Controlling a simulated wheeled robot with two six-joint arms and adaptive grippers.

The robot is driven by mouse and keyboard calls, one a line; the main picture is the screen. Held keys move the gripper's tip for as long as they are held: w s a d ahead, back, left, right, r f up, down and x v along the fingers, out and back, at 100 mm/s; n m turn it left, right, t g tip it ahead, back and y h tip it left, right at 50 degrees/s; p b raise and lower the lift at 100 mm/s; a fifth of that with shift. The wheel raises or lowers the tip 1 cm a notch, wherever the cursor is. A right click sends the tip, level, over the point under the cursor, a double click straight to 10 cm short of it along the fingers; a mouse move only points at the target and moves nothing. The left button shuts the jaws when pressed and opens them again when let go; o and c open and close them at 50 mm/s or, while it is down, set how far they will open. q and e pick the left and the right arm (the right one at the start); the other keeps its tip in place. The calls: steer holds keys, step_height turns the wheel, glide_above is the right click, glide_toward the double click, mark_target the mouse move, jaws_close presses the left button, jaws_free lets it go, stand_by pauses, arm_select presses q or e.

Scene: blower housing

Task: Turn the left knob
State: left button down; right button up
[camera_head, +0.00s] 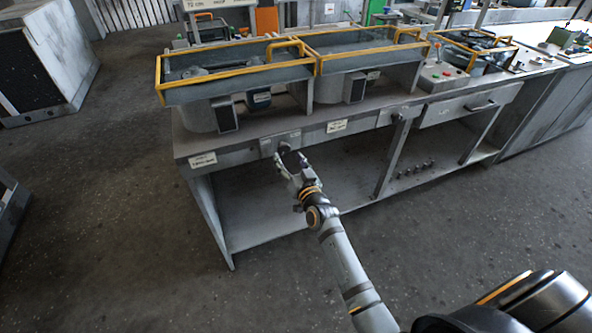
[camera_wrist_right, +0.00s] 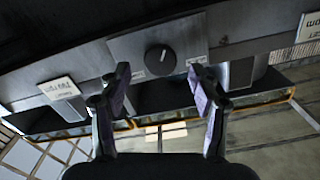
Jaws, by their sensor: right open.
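The left knob (camera_wrist_right: 160,58) is round and black with a light pointer line, on a grey plate (camera_wrist_right: 125,45) on the front of the workbench (camera_head: 240,153). In the head view the knob is hard to make out behind my right gripper (camera_head: 291,162). The right gripper is open and empty, its fingers pointing at the bench front. In the right wrist view, the gripper (camera_wrist_right: 160,88) has its two fingertips apart, with the knob showing between and just above them. Contact cannot be seen. My left gripper is not in view.
Two blower housings with yellow-framed tops (camera_head: 235,72) stand on the bench. Another knob plate (camera_head: 392,116) and a drawer (camera_head: 455,108) are farther right. White labels (camera_head: 203,160) flank the left knob. A lower shelf (camera_head: 260,215) runs beneath. The floor in front is clear.

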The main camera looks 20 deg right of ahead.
steer(key=s, duration=0.8)
steer(key=shift+s, duration=0.15)
steer(key=shift+d, duration=0.15)
steer(key=s+d+f+n+g+p, duration=0.15)
steer(key=s+f+g, duration=0.35)
steer(key=f, duration=0.9)
steer(key=s+f+g+p, duration=0.3)
steer(key=s+f, duration=0.4)
steer(key=f, duration=0.8)
steer(key=s+d+f+g+p, duration=0.1)
steer(key=s+f, duration=0.4)
steer(key=s, duration=0.5)
steer(key=s+d+f+n+g+h+p, duration=0.1)
steer(key=s+d+f+g, duration=0.2)
steer(key=s, duration=0.8)
steer(key=s+d+f+n+g+p, duration=0.1)
steer(key=s+d+f+g+p, duration=0.1)
steer(key=s+f+g, duration=0.2)
steer(key=s+f, duration=0.3)
steer(key=s, duration=0.4)
steer(key=shift+s+d+g, duration=0.2)
steer(key=shift+g, duration=0.2)
